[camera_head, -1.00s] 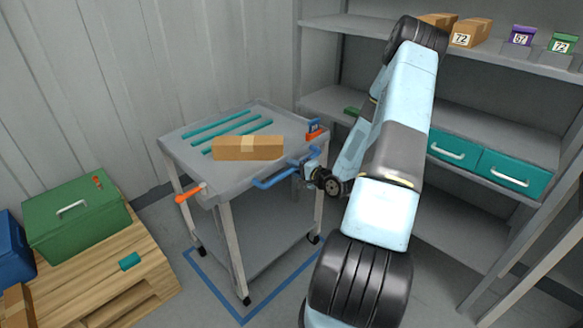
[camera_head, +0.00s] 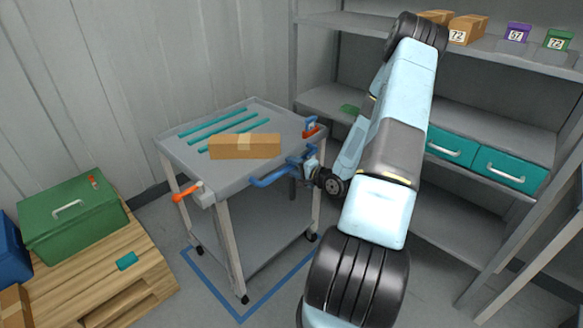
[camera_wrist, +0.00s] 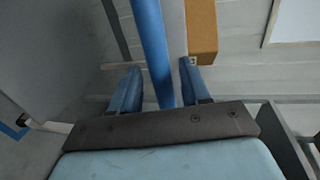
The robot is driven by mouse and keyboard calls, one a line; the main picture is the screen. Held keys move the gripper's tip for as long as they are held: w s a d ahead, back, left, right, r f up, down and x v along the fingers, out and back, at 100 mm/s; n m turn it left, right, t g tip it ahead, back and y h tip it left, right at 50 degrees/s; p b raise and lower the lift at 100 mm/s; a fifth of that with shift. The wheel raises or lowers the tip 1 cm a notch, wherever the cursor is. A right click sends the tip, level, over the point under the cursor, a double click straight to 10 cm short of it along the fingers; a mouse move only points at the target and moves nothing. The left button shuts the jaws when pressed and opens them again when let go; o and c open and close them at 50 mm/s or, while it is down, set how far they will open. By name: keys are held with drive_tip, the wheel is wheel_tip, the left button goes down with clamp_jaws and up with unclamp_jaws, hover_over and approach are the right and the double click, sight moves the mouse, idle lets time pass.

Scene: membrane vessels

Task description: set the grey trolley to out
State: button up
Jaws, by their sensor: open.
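The grey trolley (camera_head: 232,190) stands on the floor by a blue taped outline. A blue bar handle (camera_head: 272,179) runs along its front right side; it also shows in the wrist view (camera_wrist: 152,45). My gripper (camera_head: 308,163) is at the right part of this handle. In the wrist view its two fingers (camera_wrist: 160,88) are apart, with the blue bar between them and a gap on the left side. Whether a finger touches the bar I cannot tell. A cardboard box (camera_head: 245,146) and several teal strips lie on the trolley top.
An orange lever (camera_head: 187,192) is at the trolley's front left corner and a blue-and-red clip (camera_head: 311,127) at its right corner. A pallet (camera_head: 95,265) with a green case (camera_head: 72,218) stands left. Grey shelving (camera_head: 480,120) with teal drawers stands right, behind my arm.

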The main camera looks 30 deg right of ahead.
drive_tip(key=v, duration=1.2)
drive_tip(key=shift+s, duration=0.25)
drive_tip(key=shift+d, duration=0.1)
drive_tip(key=w+r+n+g+h, duration=0.4)
drive_tip(key=w+r+n+g, duration=0.1)
drive_tip(key=r+n, duration=0.25)
drive_tip(key=s+a+r+n+g+h, duration=0.1)
drive_tip(key=a+r+h, duration=0.1)
drive_tip(key=r, duration=0.5)
drive_tip(key=s+a+r+n+g+h, duration=0.1)
drive_tip(key=a+r+h, duration=0.1)
drive_tip(key=r, duration=0.5)
drive_tip(key=s+a+r+n+g+y, duration=0.1)
drive_tip(key=s+a+r+n, duration=0.1)
drive_tip(key=s+a+r, duration=0.5)
drive_tip(key=s+a+r+n+g+y, duration=0.1)
drive_tip(key=s+a+r+n+y, duration=0.1)
drive_tip(key=s+a+r, duration=0.6)
drive_tip(key=s+a+n, duration=0.1)
drive_tip(key=s+a, duration=0.2)
drive_tip(key=s, duration=0.3)
drive_tip(key=shift+s, duration=0.35)
